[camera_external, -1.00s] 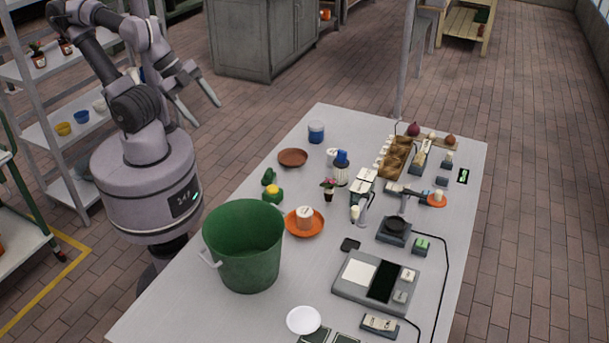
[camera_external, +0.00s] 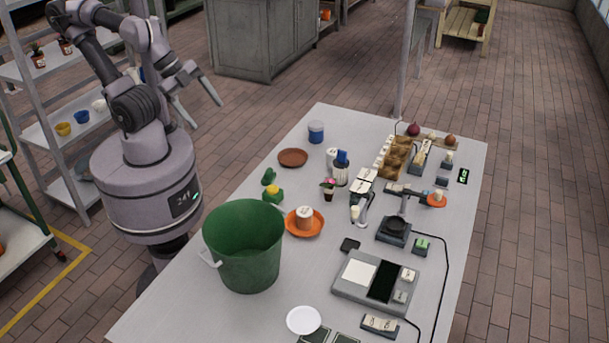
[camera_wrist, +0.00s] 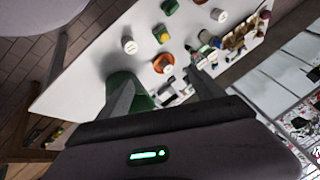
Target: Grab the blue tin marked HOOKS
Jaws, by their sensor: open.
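A small blue tin (camera_external: 316,132) with a pale top stands upright at the far left end of the table in the external view. Its marking is too small to read, so I cannot confirm HOOKS. My gripper (camera_external: 208,115) is open and empty, in the air to the left of the table and well apart from the tin. In the wrist view my gripper (camera_wrist: 160,77) shows its two fingers spread, with the table beyond them. I cannot tell for sure which item there is the blue tin.
A large green bucket (camera_external: 244,250) stands at the table's near left. A terracotta saucer (camera_external: 292,158) lies near the tin. Shelves (camera_external: 75,120) stand behind my arm.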

